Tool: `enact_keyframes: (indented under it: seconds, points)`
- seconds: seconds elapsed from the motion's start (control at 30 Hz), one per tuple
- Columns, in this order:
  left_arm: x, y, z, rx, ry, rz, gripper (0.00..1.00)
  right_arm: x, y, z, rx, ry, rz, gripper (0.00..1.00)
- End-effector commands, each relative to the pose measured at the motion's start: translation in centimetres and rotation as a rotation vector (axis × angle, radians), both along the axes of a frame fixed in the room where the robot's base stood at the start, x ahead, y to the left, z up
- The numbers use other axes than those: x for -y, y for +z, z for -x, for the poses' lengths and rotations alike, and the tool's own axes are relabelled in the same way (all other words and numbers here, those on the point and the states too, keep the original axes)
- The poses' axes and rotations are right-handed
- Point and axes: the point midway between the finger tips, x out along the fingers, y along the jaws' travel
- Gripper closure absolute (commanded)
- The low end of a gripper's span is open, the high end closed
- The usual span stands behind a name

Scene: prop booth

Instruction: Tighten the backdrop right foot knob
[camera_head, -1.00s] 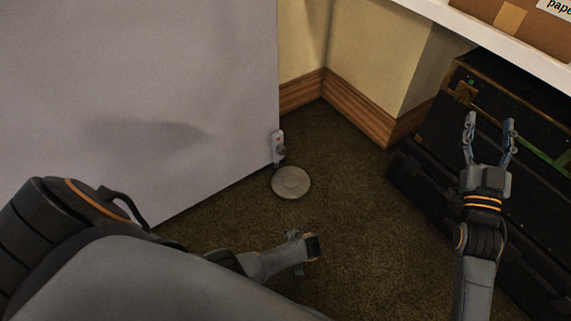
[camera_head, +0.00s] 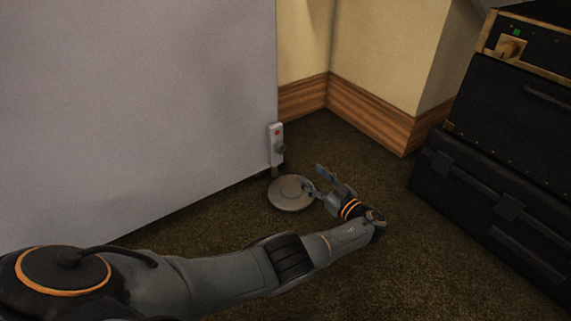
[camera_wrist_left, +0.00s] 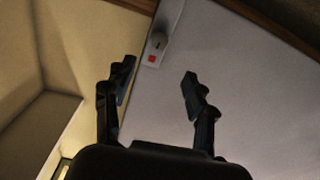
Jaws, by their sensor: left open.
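The backdrop (camera_head: 130,100) is a large grey upright panel on the left of the head view. At its lower right edge is a pale bracket (camera_head: 276,136) with a red mark. The dark foot knob (camera_head: 281,149) sits on this bracket, above a round grey foot disc (camera_head: 289,193). In the left wrist view the knob (camera_wrist_left: 159,41) shows beyond the fingertips. My left gripper (camera_head: 311,177) is open and empty, low over the right side of the disc, below and right of the knob and apart from it. My right gripper is out of view.
Black stacked cases (camera_head: 500,170) stand on the right. A wall corner with a wooden baseboard (camera_head: 370,112) is behind the foot. The brown carpet (camera_head: 400,230) between the foot and the cases is clear.

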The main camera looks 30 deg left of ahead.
Motion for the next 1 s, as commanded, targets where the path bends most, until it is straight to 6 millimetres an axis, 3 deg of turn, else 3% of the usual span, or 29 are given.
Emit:
enact_keyframes:
  seconds: [0.17,0.63,0.8,1.0]
  points:
    - [-1.9,0.1,-0.6,0.008,0.004,-0.005,0.44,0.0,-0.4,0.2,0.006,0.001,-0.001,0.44]
    - [-10.7,-0.1,-3.9,0.005,0.004,-0.003,0.44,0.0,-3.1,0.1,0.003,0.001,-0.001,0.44]
    - [-12.3,0.0,-4.6,0.005,0.002,-0.002,0.44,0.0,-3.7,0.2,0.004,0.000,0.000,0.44]
    - [-12.9,0.1,-4.8,0.004,0.002,-0.002,0.44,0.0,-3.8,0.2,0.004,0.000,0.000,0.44]
